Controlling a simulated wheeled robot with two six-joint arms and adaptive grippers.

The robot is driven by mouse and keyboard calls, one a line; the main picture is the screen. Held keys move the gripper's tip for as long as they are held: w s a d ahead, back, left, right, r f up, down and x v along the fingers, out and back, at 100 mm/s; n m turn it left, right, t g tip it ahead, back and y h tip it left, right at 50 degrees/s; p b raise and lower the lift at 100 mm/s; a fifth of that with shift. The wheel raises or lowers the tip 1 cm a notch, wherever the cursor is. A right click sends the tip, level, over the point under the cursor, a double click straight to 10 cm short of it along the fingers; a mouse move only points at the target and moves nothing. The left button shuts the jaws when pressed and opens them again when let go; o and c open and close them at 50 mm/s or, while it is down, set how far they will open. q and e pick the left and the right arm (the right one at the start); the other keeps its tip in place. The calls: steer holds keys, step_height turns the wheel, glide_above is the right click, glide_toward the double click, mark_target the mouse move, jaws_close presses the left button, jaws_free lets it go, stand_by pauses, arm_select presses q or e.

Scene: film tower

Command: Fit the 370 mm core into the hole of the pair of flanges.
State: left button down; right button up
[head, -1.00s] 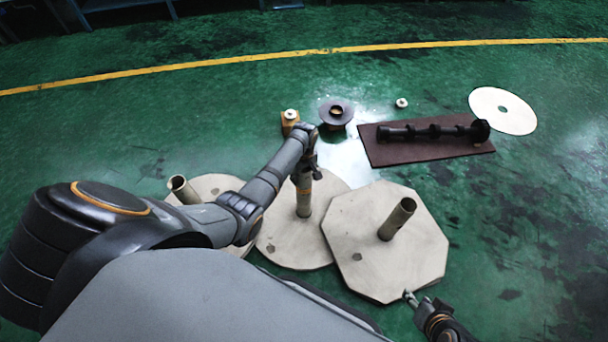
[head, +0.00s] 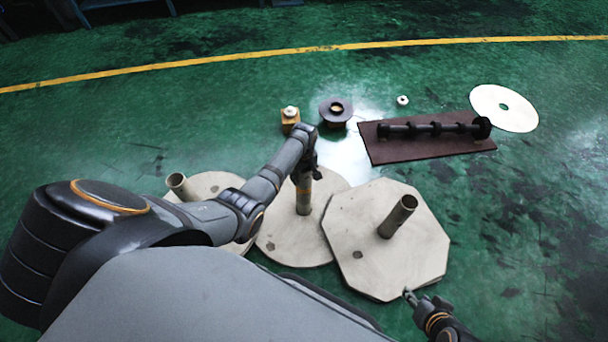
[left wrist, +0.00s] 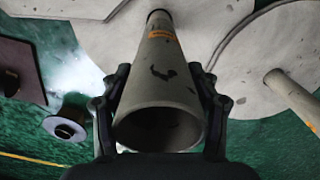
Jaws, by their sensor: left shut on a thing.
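My left gripper (head: 307,166) is shut on a grey-beige tubular core (head: 303,198) with an orange label. The core stands about upright over the middle round flange (head: 285,247). In the left wrist view the core (left wrist: 158,85) runs between both fingers (left wrist: 160,100), its open near end facing the camera. Its far end shows a dark band at the pale flange (left wrist: 100,35); I cannot tell whether it sits inside the hole. An octagonal flange (head: 360,255) with another upright tube (head: 397,217) lies to the right. My right gripper (head: 425,299) is near its front edge, finger opening unclear.
Another round flange (head: 212,184) with a tube (head: 181,187) lies left, partly behind my arm. Behind are a yellow block (head: 290,118), a dark flanged spool (head: 328,117), a white nut (head: 403,100), a brown mat (head: 400,155) with a black shaft (head: 435,129), and a white disc (head: 488,104).

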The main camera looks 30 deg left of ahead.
arm_select(q)
steer(key=shift+c, duration=1.3)
jaws_free()
steer(key=shift+r, duration=0.1)
step_height(320, 180, up, 12)
